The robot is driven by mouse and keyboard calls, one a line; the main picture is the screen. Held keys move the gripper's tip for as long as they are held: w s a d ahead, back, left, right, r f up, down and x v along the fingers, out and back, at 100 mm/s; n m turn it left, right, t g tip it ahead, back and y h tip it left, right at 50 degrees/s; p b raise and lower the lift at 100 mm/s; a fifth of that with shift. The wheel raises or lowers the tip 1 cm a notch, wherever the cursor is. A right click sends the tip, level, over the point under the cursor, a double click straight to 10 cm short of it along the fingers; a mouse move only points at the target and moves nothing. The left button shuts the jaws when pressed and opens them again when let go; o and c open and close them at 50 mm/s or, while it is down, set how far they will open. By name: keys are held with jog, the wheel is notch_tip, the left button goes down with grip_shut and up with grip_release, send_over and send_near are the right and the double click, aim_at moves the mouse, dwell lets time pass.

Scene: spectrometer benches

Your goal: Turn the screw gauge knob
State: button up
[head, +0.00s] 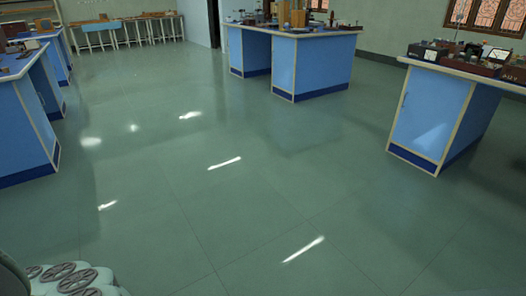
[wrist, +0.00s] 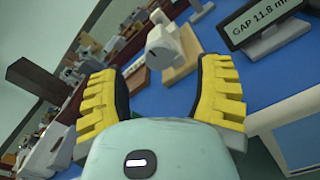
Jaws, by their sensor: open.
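My gripper (wrist: 159,70) shows in the wrist view with its two yellow, black-padded fingers spread wide and nothing between them. Beyond the fingertips, on a blue bench top, is a pale grey rounded part (wrist: 160,42) by a tan wooden block (wrist: 184,55). It may be the screw gauge, but I cannot make out its knob for certain. A dark display (wrist: 262,24) at the upper right reads "GAP 11.8" and is cut off by the frame edge. In the head view neither my gripper nor a clear screw gauge shows.
In the wrist view, several instruments crowd the left, with a dark brown block (wrist: 40,80) among them.

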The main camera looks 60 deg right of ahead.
jog(key=v, duration=0.8)
jog(key=shift+r, duration=0.1)
dwell(0.4)
